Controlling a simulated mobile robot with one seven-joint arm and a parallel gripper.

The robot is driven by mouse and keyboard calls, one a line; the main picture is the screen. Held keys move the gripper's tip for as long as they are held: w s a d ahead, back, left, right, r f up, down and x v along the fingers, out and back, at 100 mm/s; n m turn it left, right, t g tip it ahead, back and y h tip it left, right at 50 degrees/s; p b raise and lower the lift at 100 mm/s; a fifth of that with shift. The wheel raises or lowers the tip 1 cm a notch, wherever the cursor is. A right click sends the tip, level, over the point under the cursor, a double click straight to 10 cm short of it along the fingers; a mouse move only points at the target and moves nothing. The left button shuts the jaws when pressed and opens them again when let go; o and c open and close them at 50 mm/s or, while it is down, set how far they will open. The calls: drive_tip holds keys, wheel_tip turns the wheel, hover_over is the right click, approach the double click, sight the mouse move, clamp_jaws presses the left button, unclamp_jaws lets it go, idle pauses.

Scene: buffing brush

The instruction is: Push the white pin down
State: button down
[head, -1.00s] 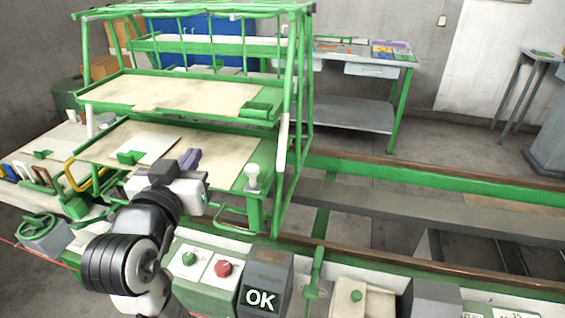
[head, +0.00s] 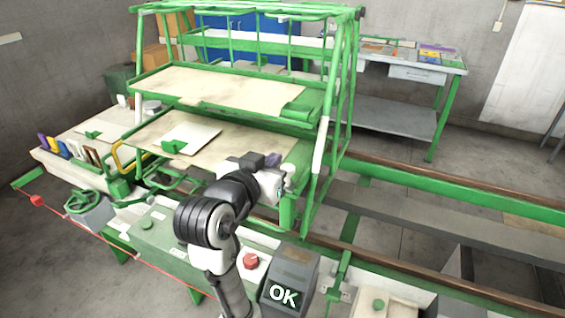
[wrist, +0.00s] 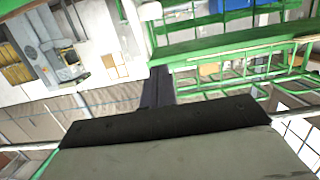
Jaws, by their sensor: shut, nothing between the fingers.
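The white pin (head: 290,163) stands on the green post at the right front corner of the rack's lower shelf. Only a small part of it seems to show, just right of my gripper; the rest is hidden behind my wrist. My gripper (head: 271,160) is shut and empty, with its dark fingers close beside the pin in the picture. I cannot tell whether they touch it. In the wrist view the shut dark fingers (wrist: 157,88) point away from the camera, and I cannot make out the pin there.
The green rack (head: 335,110) with slanted legs rises behind and right of my gripper. A green handwheel (head: 83,202) is at left.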

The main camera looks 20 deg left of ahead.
drive_tip(key=p, duration=0.2)
hover_over(283, 167)
drive_tip(key=s, duration=0.2)
drive_tip(key=f, duration=0.1)
drive_tip(key=shift+s+d+f, duration=0.1)
drive_tip(key=shift+d+f, duration=0.15)
drive_tip(key=shift+f, duration=0.75)
drive_tip(key=shift+s+d+f, duration=0.1)
drive_tip(key=shift+d+f, duration=0.1)
drive_tip(key=shift+f, duration=0.8)
drive_tip(key=shift+f, duration=0.1)
wheel_tip(283, 167, down, 3)
drive_tip(key=b, duration=0.2)
drive_tip(key=shift+f+b, duration=0.15)
drive_tip(key=shift+b, duration=0.15)
